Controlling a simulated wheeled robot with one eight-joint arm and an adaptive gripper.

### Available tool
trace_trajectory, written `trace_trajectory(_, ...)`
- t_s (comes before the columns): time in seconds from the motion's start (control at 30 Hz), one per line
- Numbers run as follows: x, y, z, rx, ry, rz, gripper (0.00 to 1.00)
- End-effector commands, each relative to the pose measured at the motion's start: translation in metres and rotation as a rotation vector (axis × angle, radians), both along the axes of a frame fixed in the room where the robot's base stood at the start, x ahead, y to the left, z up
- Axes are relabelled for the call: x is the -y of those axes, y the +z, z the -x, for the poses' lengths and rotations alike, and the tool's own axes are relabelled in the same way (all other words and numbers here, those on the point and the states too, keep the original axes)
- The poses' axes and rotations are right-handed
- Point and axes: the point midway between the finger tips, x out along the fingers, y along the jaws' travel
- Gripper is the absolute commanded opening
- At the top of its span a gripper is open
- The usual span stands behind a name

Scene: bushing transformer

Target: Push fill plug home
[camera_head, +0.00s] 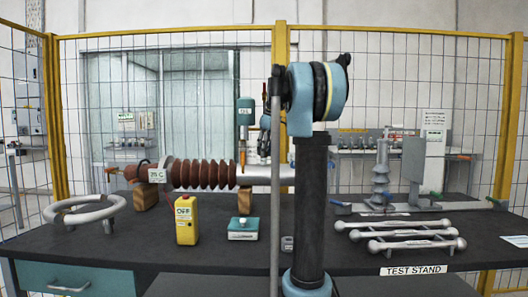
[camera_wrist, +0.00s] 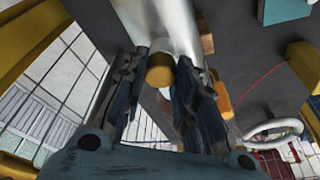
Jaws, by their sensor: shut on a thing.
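The bushing lies level on the bench, with a brown ribbed insulator (camera_head: 203,174) and a silver tube (camera_head: 266,173) at its right. In the wrist view, the silver tube (camera_wrist: 163,25) runs up from the fingertips. A brass-coloured fill plug (camera_wrist: 160,70) sits between the two dark fingers of my gripper (camera_wrist: 160,82), against or very near the tube. My gripper is shut on the plug. How deep the plug sits is hidden. In the head view, my gripper (camera_head: 264,146) shows only partly above the tube, beside my arm.
Wooden blocks (camera_head: 247,201) support the bushing. A teal OIL unit (camera_head: 245,111) stands close left of my gripper. A yellow meter (camera_head: 186,221), a teal-white box (camera_head: 243,229), a grey ring (camera_head: 62,217) and metal rods (camera_head: 405,234) lie on the dark bench. A mesh fence stands behind.

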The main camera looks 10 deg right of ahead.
Motion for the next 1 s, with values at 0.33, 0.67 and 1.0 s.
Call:
trace_trajectory(0.33, 0.000, -0.002, 0.000, 0.000, 0.000, 0.000, 0.50)
trace_trajectory(0.67, 0.002, 0.005, 0.001, 0.000, -0.001, 0.000, 0.50)
trace_trajectory(1.0, 0.013, 0.060, 0.011, -0.001, -0.001, 0.001, 0.50)
